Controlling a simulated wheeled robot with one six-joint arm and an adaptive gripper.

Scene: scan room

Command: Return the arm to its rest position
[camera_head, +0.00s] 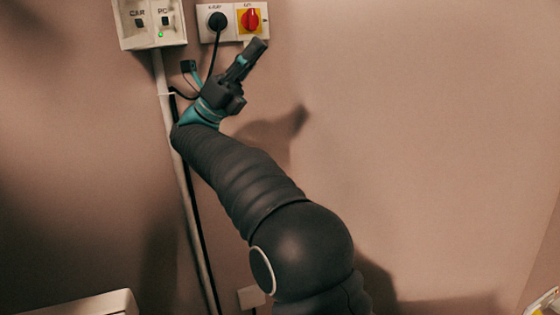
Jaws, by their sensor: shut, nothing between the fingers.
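My arm rises from the lower middle of the head camera view and leans up and left toward the wall. My gripper (255,50) is at its end, dark with a teal part at the wrist. It points up and right, and its fingers are together with nothing held. In the picture its tip lies just below the red rotary switch (251,20) on a yellow plate. I cannot tell whether it touches the switch panel.
A black plug (217,21) with a hanging cable sits left of the switch. A white box (151,22) labelled CAR and PC, with a green light, is at upper left. A pale conduit (180,190) runs down the wall. The wall at right is bare.

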